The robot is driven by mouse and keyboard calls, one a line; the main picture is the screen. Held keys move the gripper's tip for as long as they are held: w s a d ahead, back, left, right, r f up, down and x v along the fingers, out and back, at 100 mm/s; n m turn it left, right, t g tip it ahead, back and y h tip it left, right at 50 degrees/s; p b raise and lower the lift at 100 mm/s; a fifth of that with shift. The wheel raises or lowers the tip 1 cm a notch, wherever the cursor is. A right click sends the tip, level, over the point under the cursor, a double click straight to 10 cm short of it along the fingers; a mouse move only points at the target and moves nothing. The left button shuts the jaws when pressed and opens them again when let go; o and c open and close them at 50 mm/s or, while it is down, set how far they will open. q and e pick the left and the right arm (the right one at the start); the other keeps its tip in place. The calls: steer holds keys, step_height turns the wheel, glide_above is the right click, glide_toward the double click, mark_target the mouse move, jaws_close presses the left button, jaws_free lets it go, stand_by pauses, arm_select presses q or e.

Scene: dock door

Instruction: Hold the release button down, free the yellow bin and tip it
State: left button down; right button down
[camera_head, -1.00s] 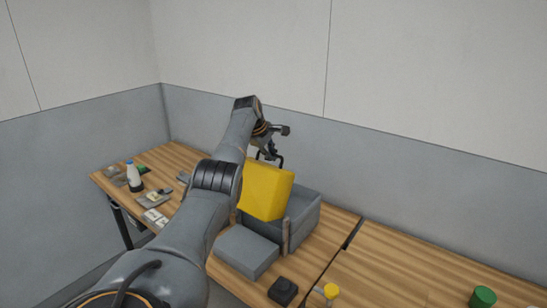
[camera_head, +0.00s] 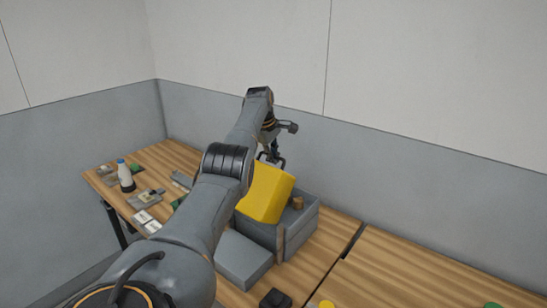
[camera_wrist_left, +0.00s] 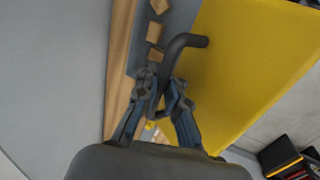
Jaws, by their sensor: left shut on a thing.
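The yellow bin (camera_head: 266,194) is steeply tilted over a grey open tray (camera_head: 303,224). It also fills much of the left wrist view (camera_wrist_left: 245,65). My left gripper (camera_head: 272,158) is above the bin's upper edge. In the left wrist view its fingers (camera_wrist_left: 165,92) are shut on the bin's dark bent handle (camera_wrist_left: 187,41). A brown block (camera_head: 298,202) lies in the tray, and several brown blocks (camera_wrist_left: 154,32) show in the left wrist view. A black block (camera_head: 275,298), possibly the release button, is cut by the bottom edge. My right gripper is out of view.
A grey box (camera_head: 243,259) stands in front of the tray. A gap (camera_head: 352,240) separates the two wooden tabletops. The right tabletop (camera_head: 410,270) is mostly clear. A wall is close behind.

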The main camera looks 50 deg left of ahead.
arm_select(q)
steer(key=shift+w+r, duration=0.2)
steer(key=shift+r, duration=0.2)
steer(key=c, duration=1.4)
jaws_free()
steer(key=shift+f, duration=0.15)
steer(key=v, duration=1.2)
steer(key=shift+s+f, duration=0.1)
